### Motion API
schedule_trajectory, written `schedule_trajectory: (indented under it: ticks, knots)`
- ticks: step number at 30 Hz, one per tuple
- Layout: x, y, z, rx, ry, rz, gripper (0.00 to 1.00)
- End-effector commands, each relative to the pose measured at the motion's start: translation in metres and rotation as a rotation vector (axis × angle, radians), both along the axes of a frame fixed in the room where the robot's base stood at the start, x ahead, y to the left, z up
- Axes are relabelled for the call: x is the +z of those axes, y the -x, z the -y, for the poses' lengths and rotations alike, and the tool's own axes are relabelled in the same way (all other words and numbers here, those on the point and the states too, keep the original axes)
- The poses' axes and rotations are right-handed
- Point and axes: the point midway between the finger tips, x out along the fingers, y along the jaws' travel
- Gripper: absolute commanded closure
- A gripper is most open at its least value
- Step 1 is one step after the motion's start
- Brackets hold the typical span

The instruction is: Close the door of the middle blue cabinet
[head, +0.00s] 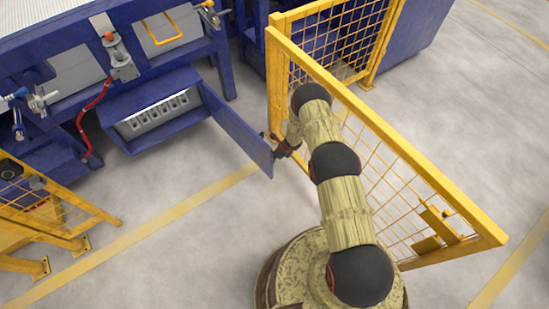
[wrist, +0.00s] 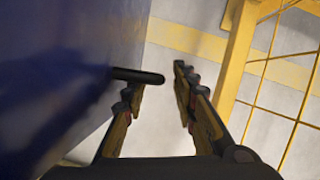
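The blue cabinet (head: 157,137) sits under the machine at the upper left of the head view. Its blue door (head: 237,131) stands wide open, swung out to the right, and the interior with a row of grey parts shows. My gripper (head: 273,140) is at the door's free edge, on its right side. In the wrist view the blue door (wrist: 60,70) fills the left. A dark rounded bar (wrist: 138,75), seemingly the door's handle, sticks out near the left fingertip. My gripper (wrist: 157,80) is open with a gap between the fingers; contact with the bar cannot be told.
A yellow mesh fence (head: 385,125) stands close to the right of my arm and also shows in the wrist view (wrist: 238,65). Another yellow fence (head: 50,215) is at the lower left. The grey floor (head: 180,240) before the cabinet is clear. A red hose (head: 85,125) hangs left of the cabinet.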

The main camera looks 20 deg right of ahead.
Motion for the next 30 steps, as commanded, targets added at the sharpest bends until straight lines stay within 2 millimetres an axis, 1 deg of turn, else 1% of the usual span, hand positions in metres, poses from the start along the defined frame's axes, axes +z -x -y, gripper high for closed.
schedule_trajectory:
  ticks: [8,23,30]
  knots:
    - [-0.0012,-0.0010,-0.0005,0.000,0.000,0.000,0.72]
    - [-0.0012,-0.0008,-0.0006,0.000,-0.001,0.001,0.99]
    - [-0.0012,-0.0008,-0.0006,0.000,-0.001,0.001,1.00]
